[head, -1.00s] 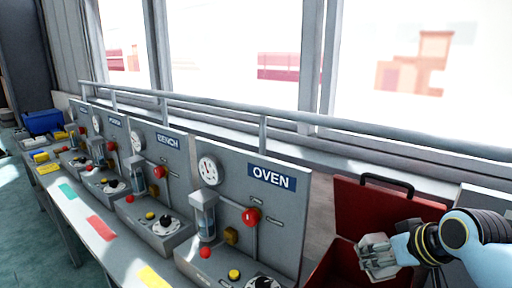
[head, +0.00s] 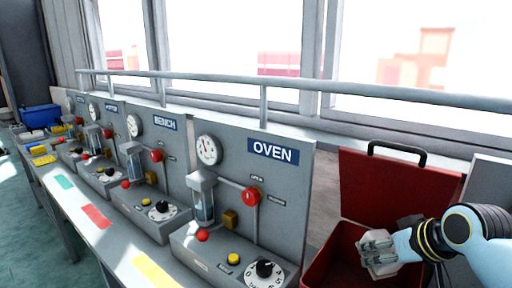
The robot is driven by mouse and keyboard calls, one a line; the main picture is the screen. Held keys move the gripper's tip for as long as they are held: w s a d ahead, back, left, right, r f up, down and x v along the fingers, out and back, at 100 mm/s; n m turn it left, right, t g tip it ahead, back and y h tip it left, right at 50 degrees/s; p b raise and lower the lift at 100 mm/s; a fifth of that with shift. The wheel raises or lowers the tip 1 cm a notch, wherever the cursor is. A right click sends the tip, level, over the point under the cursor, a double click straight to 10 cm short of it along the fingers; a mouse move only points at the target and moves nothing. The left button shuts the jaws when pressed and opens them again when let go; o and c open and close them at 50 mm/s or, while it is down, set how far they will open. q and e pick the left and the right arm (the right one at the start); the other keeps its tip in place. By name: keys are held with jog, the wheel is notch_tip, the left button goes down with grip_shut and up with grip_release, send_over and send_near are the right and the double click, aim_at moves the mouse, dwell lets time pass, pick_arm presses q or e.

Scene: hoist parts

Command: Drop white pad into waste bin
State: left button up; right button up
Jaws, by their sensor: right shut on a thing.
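My right gripper (head: 377,252) is at the lower right, in front of the open red case and over its inside. It is shut on a pale thing that looks like the white pad, which is hard to tell from the pale fingers. My left gripper is not in view. Nothing in view can be made out for certain as the waste bin. A blue box (head: 41,117) stands at the far left end of the bench.
The red case (head: 395,190) has a raised lid with a black handle. A row of grey panels with gauges and knobs, the nearest marked OVEN (head: 272,151), runs left along the bench. A rail (head: 300,85) runs behind. Open floor (head: 22,220) shows at left.

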jog(key=o, duration=1)
jog(key=shift+r, duration=0.1)
jog(key=o, duration=0.5)
jog(key=shift+s, duration=0.1)
jog(key=shift+c, duration=0.2)
jog(key=shift+s+r, duration=0.1)
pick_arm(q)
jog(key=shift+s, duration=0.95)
pick_arm(e)
jog(key=v, duration=1.1)
jog(key=shift+s+r, duration=0.2)
jog(key=shift+r, duration=0.05)
